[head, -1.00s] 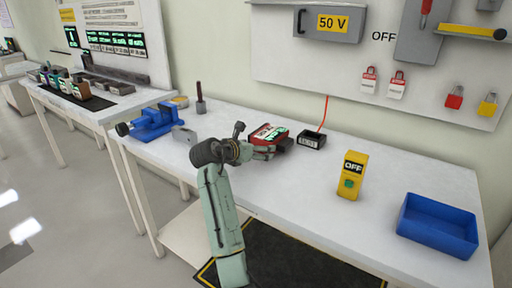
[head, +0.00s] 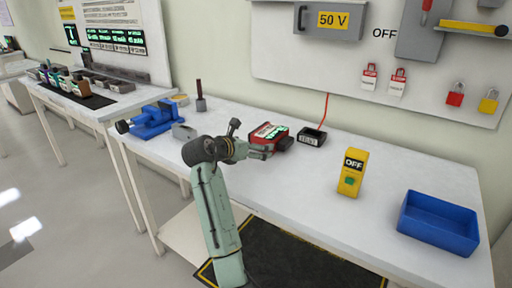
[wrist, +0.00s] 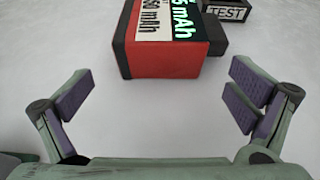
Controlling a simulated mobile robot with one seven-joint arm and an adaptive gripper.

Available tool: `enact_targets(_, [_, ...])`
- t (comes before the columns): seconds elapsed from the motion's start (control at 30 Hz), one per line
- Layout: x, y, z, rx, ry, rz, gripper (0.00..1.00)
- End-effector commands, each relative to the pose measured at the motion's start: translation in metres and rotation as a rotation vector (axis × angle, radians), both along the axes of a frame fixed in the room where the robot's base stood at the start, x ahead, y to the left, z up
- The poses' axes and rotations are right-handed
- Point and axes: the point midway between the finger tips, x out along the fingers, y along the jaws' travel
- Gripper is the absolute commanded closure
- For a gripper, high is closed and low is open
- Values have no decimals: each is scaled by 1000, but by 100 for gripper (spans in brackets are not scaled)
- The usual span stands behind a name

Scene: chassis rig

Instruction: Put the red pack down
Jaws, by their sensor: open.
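The red pack (head: 268,134) sits on the white workbench, left of the black TEST box (head: 312,137). In the wrist view the red pack (wrist: 165,50) shows a red end face and a label reading mAh, with a dark part on its right side. My gripper (wrist: 163,100) is open and empty, its fingers spread wide on the near side of the pack with bare bench between. In the head view my gripper (head: 260,152) is just in front of the pack, apart from it.
A yellow OFF unit (head: 352,173) and a blue bin (head: 438,223) stand to the right on the bench. A blue vise (head: 155,120) is at the left. The TEST box (wrist: 226,12) has a red cable.

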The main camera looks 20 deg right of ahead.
Motion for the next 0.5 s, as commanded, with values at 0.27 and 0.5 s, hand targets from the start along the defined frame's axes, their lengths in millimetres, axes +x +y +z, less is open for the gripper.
enact_targets(0.27, [-34, 45, 22, -1, -4, 3, 0])
enact_targets(0.5, [-52, 67, 34, -1, -1, 1, 0])
